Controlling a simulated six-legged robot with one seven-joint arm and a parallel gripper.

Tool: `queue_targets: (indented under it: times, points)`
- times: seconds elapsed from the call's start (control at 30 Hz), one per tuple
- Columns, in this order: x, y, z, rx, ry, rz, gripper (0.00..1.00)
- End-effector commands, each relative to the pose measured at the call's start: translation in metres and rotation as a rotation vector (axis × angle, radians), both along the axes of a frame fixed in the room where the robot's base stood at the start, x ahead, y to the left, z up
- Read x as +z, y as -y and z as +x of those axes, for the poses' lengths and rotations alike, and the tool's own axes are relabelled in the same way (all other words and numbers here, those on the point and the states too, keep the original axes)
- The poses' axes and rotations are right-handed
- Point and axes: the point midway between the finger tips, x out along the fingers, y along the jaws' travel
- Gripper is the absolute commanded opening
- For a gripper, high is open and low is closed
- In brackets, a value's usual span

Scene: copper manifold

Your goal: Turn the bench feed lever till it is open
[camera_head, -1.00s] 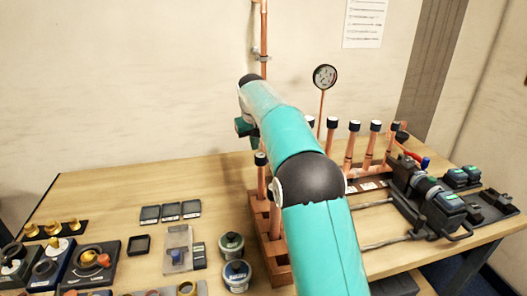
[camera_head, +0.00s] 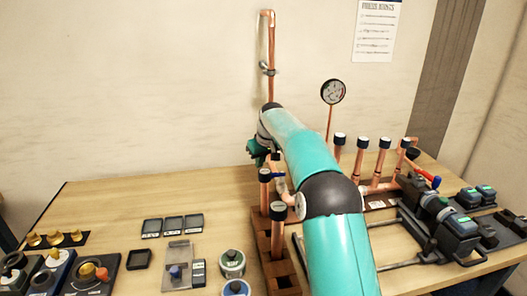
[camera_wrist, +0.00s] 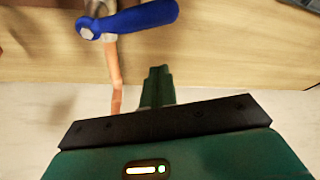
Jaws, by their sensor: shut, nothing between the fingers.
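A blue lever (camera_wrist: 140,19) shows at the top of the wrist view, on a copper pipe fitting. Its pivot nut is at its left end, and its handle runs to the right. I take it for the bench feed lever. My gripper (camera_wrist: 158,72) is shut and empty in the wrist view, its fingertips below the lever in the picture and apart from it. In the head view my gripper (camera_head: 258,150) is a small dark green shape beside my arm, and its fingers cannot be made out. A small bit of blue (camera_head: 278,176) shows below it, partly hidden by my arm.
A wooden rack (camera_head: 262,238) with capped copper pipes stands beside my arm. A pressure gauge (camera_head: 333,91) rises behind. A red-handled valve (camera_head: 428,177) and black clamps (camera_head: 452,222) are at right. Trays and tins cover the left front. Bare bench (camera_head: 110,205) lies at back left.

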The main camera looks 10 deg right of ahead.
Motion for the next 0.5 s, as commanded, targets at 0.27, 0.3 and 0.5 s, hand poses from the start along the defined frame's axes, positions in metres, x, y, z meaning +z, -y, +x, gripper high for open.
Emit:
queue_targets:
  times: [0.27,0.3,0.5]
  points:
    - [-0.002,0.013,-0.027,-0.001,0.001,0.000,0.00]
    - [-0.003,0.014,-0.029,-0.001,0.000,-0.001,0.00]
    - [-0.004,0.017,-0.035,0.000,0.002,0.000,0.00]
